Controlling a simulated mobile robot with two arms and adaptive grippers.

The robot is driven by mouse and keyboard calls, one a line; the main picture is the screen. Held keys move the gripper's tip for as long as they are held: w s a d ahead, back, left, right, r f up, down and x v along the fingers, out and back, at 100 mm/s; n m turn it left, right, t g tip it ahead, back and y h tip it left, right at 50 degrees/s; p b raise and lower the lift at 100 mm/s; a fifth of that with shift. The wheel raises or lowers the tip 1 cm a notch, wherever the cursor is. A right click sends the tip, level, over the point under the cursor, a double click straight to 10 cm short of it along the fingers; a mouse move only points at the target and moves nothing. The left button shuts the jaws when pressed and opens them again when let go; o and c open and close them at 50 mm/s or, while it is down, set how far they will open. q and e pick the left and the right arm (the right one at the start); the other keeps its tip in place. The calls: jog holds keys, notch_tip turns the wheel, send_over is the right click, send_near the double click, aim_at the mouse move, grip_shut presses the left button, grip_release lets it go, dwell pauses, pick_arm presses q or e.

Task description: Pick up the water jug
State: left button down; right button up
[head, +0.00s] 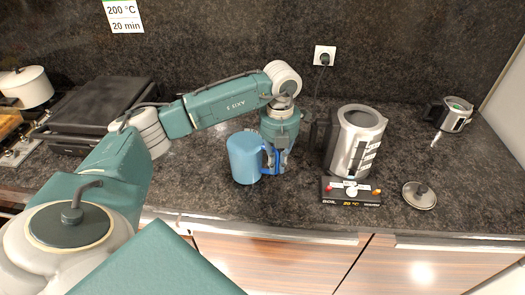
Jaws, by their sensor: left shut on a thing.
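The blue water jug (243,158) stands upright at the middle of the dark countertop, its handle on its right side. My left gripper (277,163) comes down from above at the right of the jug and is shut on the jug's handle. The fingers partly hide the handle. I cannot tell whether the jug's base touches the counter. My right gripper does not show.
A steel kettle (356,140) stands open right of the gripper, behind a control panel (350,191). A round lid (419,195) lies at the right. A small metal pot (455,114) is at the far right. A dark grill (100,110) and white pot (25,88) are left.

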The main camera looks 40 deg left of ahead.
pick_arm(q)
jog(key=shift+w+r, duration=0.15)
jog(key=shift+r, duration=0.4)
notch_tip(320, 180, up, 9)
jog(key=b, duration=0.2)
jog(key=shift+r+b, duration=0.2)
jog(key=shift+b, duration=0.1)
notch_tip(320, 180, up, 12)
jog(key=p, duration=0.3)
jog(key=shift+f, duration=0.15)
jog(key=shift+p, duration=0.35)
notch_tip(320, 180, up, 3)
jog(key=p, duration=0.3)
dwell(1.2)
